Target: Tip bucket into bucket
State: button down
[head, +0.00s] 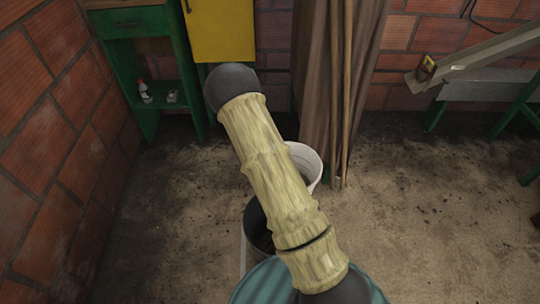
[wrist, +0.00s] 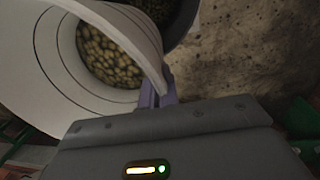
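A white bucket (wrist: 45,75) fills the left of the wrist view, its mouth facing the camera. Olive-yellow, bean-like pieces (wrist: 108,58) lie inside it. My gripper (wrist: 155,92) is at the bucket's near rim, with the purple fingers closed around the rim wall. In the head view the white bucket (head: 308,164) shows partly behind my arm; my gripper is hidden there. A dark bucket (wrist: 188,22) with dark contents stands just beyond the white rim in the wrist view. A dark-walled bucket (head: 256,222) also shows below the arm in the head view, largely covered.
A green cabinet (head: 146,52) stands at the back left, beside a yellow panel (head: 222,32). Brown cloth and poles (head: 333,90) hang behind the white bucket. A metal chute (head: 485,55) is at the right. The dirt floor (head: 415,215) is free on the right.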

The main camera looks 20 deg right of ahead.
jog(key=d+m+p, duration=0.1)
jog(key=w+d+m+p, duration=0.1)
jog(key=p, duration=0.1)
jog(key=w+d+m+p, duration=0.1)
jog(key=p, duration=0.1)
jog(key=shift+w+d+f, duration=0.1)
jog(key=shift+d+f, duration=0.1)
jog(key=shift+d, duration=0.1)
